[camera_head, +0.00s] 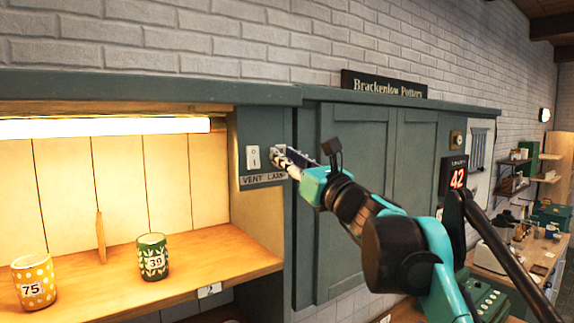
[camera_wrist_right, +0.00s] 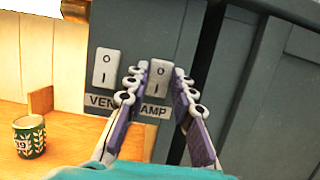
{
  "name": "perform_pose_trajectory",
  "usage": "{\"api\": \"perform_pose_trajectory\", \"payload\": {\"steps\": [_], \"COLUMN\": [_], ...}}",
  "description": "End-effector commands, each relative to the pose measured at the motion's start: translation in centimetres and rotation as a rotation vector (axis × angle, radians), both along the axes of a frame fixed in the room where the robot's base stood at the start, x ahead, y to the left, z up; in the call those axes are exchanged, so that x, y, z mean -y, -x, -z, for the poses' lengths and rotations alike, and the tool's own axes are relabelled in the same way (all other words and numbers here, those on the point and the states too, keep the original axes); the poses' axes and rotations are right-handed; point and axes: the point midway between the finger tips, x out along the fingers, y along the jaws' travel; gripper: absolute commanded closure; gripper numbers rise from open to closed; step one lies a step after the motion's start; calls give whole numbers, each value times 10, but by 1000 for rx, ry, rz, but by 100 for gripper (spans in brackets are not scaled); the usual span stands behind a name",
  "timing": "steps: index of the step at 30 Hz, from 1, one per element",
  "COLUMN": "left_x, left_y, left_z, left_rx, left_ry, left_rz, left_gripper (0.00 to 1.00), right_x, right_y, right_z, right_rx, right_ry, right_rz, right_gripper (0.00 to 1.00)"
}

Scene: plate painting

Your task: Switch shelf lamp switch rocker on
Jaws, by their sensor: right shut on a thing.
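The lamp switch rocker (camera_wrist_right: 159,80) is a white upright rocker marked O and I on a dark green cabinet panel, right of a like vent rocker (camera_wrist_right: 106,70). The label (camera_head: 264,180) under them reads VENT and LAMP. My right gripper (camera_wrist_right: 160,88) is at the lamp rocker, its fingers on either side of it and shut on it. In the head view, the right gripper (camera_head: 283,156) covers most of that rocker. The shelf lamp (camera_head: 105,127), a long tube under the shelf top, glows white. My left gripper is not in view.
A yellow dotted cup (camera_head: 34,283) tagged 75 and a green patterned cup (camera_head: 152,257) tagged 39 stand on the lit wooden shelf (camera_head: 205,262). A thin wooden divider (camera_head: 100,238) stands between them. Closed cabinet doors (camera_head: 360,190) lie behind my right arm.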

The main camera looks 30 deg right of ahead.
Motion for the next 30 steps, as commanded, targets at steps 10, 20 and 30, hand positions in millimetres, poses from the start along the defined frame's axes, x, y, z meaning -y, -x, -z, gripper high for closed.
{"api": "perform_pose_trajectory", "payload": {"steps": [10, 20, 30], "left_x": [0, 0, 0], "left_y": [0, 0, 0], "left_z": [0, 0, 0], "left_rx": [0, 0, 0], "left_ry": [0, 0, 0], "left_rz": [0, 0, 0], "left_gripper": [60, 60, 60], "right_x": [0, 0, 5], "right_y": [0, 1, 48], "right_z": [1, 1, 15], "right_rx": [0, 0, 0], "right_ry": [3, 2, 2], "right_rz": [1, 1, 5], "right_gripper": [60, 55, 55]}}
